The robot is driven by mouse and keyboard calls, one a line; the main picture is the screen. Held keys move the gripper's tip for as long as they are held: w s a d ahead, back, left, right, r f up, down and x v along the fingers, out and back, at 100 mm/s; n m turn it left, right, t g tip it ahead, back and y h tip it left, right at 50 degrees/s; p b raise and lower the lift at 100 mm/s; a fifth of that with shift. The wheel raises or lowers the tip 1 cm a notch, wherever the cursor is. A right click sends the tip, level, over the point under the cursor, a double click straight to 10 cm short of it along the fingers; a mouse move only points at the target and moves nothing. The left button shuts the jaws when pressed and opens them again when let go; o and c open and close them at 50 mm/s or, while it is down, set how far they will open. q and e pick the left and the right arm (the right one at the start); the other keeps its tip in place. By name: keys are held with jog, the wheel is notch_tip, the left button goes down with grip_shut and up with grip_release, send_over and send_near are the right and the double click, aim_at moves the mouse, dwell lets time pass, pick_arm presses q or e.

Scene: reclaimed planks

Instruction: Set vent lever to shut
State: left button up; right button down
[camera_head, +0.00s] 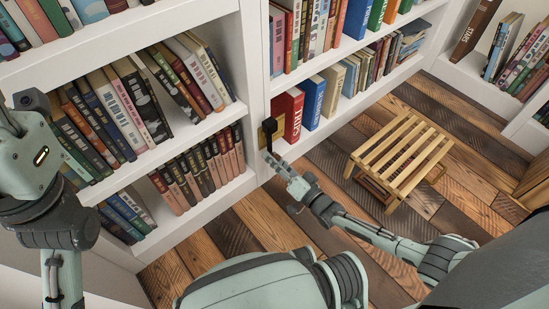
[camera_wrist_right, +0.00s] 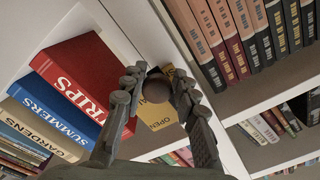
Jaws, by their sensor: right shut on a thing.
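The vent lever (camera_head: 269,128) is a dark lever on a small yellow plate, fixed to the white upright between two bookcases. In the right wrist view its dark round knob (camera_wrist_right: 157,88) sits between my fingers. Behind it the yellow plate (camera_wrist_right: 153,118) shows the word OPEN and part of another label that I cannot read fully. My right gripper (camera_head: 270,158) is at the lever's lower end, shut on the knob; its fingers also show in the right wrist view (camera_wrist_right: 156,84). My left arm enters at the left, but its gripper is not in view.
White bookcases hold rows of books, with a red book (camera_head: 288,114) and a blue book (camera_head: 313,102) close right of the lever. A slatted wooden stool (camera_head: 402,155) stands on the plank floor (camera_head: 262,222) at the right. Floor in front of the shelves is partly clear.

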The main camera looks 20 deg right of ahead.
jog(key=shift+w+d+r, duration=0.25)
jog(key=shift+d, duration=0.05)
jog(key=c, duration=1.3)
grip_release()
jog(key=shift+o, duration=0.4)
jog(key=shift+s+a+f, duration=0.1)
jog(key=shift+a+f, duration=0.05)
jog(key=shift+s, duration=0.1)
jog(key=v, duration=0.7)
jog(key=shift+s, duration=0.15)
